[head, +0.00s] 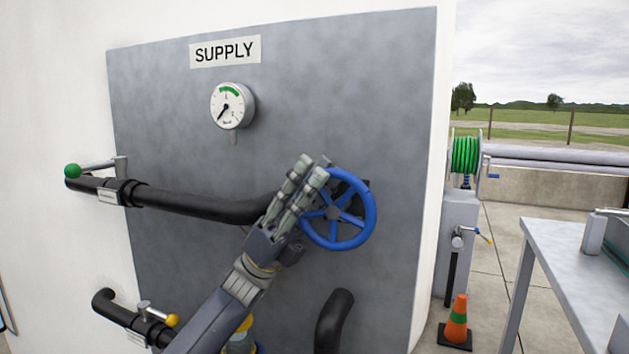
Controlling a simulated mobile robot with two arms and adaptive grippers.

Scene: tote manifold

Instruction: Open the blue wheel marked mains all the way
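The blue wheel (369,215) is a spoked handwheel on the grey panel, right of centre. No "mains" mark is readable on or near it. My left gripper (312,167) reaches up from the lower left and covers the wheel's left rim. Its two fingers lie close side by side. I cannot tell whether they are shut on the rim or only in front of it. My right gripper is not in view.
A gauge (232,106) hangs under the SUPPLY sign (225,52), its needle at the lower left, off the green band. A black pipe (190,201) has a green-knobbed lever (95,168). A lower pipe has a yellow-knobbed lever (158,314). A table (560,255) and cone (457,322) stand right.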

